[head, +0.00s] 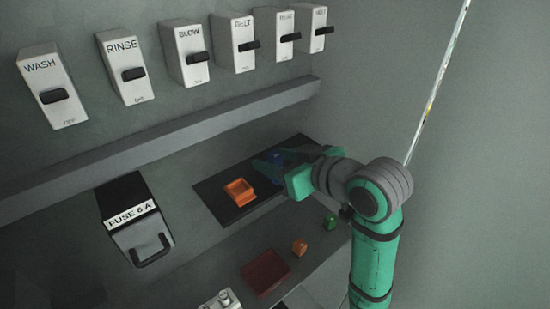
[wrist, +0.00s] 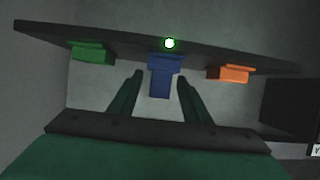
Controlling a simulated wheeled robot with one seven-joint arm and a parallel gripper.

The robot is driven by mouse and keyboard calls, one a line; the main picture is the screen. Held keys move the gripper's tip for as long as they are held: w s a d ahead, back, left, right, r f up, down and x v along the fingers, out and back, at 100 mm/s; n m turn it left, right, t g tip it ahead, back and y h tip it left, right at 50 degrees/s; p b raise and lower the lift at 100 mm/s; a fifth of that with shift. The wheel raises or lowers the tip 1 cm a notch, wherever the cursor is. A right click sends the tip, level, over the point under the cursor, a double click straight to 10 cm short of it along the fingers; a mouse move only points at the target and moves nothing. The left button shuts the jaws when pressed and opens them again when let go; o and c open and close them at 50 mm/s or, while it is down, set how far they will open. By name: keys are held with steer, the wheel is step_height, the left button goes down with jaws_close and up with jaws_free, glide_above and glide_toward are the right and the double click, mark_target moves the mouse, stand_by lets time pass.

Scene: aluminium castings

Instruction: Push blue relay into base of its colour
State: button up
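In the wrist view, a narrow blue block, the blue relay (wrist: 160,86), sits at the wider blue base (wrist: 165,63) on the black panel (wrist: 120,43). They look joined and in line; how deep the relay sits is hard to tell. My gripper (wrist: 160,80) is open, with one finger on each side of the relay and a visible gap to each. In the head view, my gripper (head: 278,172) is over the panel (head: 218,205), and a patch of blue base (head: 276,155) shows behind its fingers.
A small lamp (wrist: 169,43) glows above the blue base. The orange base (head: 239,191) is left of my gripper; the green base (wrist: 92,54) shows in the wrist view. Loose orange (head: 299,248) and green (head: 330,222) relays and a dark red tray (head: 265,272) are nearer. A fuse box (head: 135,220) stands left.

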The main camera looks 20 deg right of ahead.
steer(key=v, duration=1.1)
steer(key=shift+f, duration=0.1)
stand_by(0.5)
